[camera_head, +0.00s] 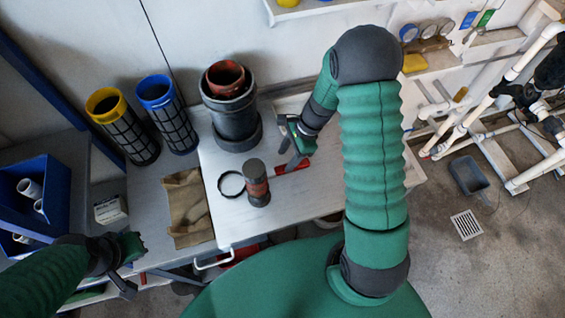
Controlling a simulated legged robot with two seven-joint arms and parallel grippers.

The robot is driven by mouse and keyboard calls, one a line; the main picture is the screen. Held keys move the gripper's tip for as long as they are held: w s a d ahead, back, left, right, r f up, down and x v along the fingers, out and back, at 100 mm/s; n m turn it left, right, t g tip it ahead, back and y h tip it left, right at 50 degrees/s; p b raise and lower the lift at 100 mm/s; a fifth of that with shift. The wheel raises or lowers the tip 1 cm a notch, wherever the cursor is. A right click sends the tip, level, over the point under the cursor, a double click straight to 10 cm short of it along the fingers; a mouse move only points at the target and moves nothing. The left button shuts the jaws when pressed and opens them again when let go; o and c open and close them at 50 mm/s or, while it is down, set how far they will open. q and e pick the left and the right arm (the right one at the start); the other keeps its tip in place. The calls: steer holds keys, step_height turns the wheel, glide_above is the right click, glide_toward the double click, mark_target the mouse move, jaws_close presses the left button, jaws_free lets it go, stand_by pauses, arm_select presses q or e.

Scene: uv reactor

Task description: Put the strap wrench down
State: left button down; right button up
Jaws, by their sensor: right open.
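A red bar (293,167), which looks like the strap wrench's handle, lies on the white board (230,220). A thin black ring (231,184) lies to its left; I cannot tell whether it is the wrench's strap. A dark cylinder with a reddish band (257,184) stands between them. My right gripper (287,148) is open just above the red bar, its fingers near the bar's upper side; contact is unclear. My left gripper (128,268) is low at the left, away from the wrench, its fingers hard to make out.
A brown cloth (187,208), a small white box (110,209) and a blue bin (45,180) lie further left.

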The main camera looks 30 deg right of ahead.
steer(key=v, duration=0.6)
steer(key=shift+r, duration=0.15)
steer(key=shift+o, duration=0.5)
steer(key=shift+s+d+r, duration=0.2)
steer(key=shift+s+r, duration=0.05)
steer(key=shift+r, duration=0.05)
steer(key=d+r+n+h+p, duration=0.1)
steer(key=d+n+h+p, duration=0.5)
steer(key=d, duration=1)
steer(key=w+d+r+n+t+h, duration=0.2)
steer(key=w+r+n+t, duration=0.2)
steer(key=w+n, duration=0.6)
steer(key=n+g+y+p, duration=0.35)
steer(key=n+y, duration=0.45)
steer(key=n, duration=1.2)
glide_above(279, 169)
steer(key=d, duration=0.3)
steer(key=f+b, duration=0.1)
steer(key=f, duration=1)
steer(key=shift+s, duration=0.2)
steer(key=x, duration=0.5)
steer(key=shift+s+a+r+p, duration=0.1)
steer(key=shift+s+a+p, duration=0.15)
steer(key=shift+p, duration=0.15)
steer(key=shift+w+a+f, duration=0.1)
steer(key=shift+w+f, duration=0.05)
steer(key=shift+f, duration=0.2)
jaws_close()
